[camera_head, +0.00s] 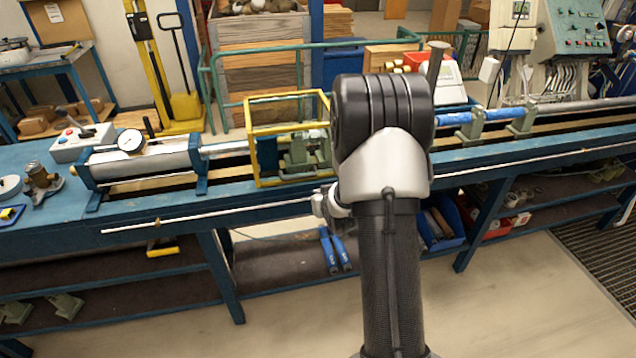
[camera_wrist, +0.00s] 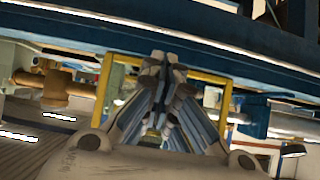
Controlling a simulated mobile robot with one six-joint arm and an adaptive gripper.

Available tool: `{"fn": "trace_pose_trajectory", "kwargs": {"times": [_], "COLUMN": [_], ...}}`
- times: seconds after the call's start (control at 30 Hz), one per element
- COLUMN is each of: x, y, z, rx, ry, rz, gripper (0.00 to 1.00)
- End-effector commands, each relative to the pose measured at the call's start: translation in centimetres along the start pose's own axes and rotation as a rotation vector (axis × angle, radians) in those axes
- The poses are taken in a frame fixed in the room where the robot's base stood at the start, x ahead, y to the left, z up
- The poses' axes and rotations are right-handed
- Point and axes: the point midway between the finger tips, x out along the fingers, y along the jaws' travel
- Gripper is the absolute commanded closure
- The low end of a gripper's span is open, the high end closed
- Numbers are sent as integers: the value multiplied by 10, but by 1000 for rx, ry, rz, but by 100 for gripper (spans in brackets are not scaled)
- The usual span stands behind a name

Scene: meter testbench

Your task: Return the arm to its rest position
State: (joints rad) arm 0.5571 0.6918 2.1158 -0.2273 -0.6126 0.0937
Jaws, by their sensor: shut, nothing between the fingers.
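My arm (camera_head: 391,240) rises in the middle of the head view, its dark elbow in front of the blue testbench (camera_head: 268,193). My gripper shows in the wrist view (camera_wrist: 163,68), its fingers together and empty. In that view the fingertips lie in front of a yellow frame (camera_wrist: 105,90), with a blue beam above. I cannot tell the gap to them. In the head view the gripper is mostly hidden behind my arm.
The bench carries a cylinder with a dial gauge (camera_head: 130,141), a yellow frame (camera_head: 251,150) and blue pipe pieces (camera_head: 470,119). A white rod (camera_head: 190,217) runs along its front edge. A blue bin (camera_head: 441,232) sits on the lower shelf. Floor in front looks clear.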

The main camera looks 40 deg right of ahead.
Motion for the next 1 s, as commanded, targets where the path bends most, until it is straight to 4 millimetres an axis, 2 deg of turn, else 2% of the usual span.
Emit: {"fn": "trace_pose_trajectory", "kwargs": {"times": [0.13,0.33,0.47,0.53,0.67,0.77,0.87,1.0], "x": [-5,-6,-16,-31,-78,-123,-171,-241], "y": [0,0,-9,-20,-50,-74,-96,-121], "z": [10,12,0,-13,-37,-48,-51,-42], "rx": [-1,-1,-14,-29,-71,-102,-130,-169], "ry": [0,0,-10,-27,-85,-141,-194,-269], "rz": [0,0,-4,-9,-25,-40,-59,-93], "gripper": [100,100,100,100,100,100,100,100]}}
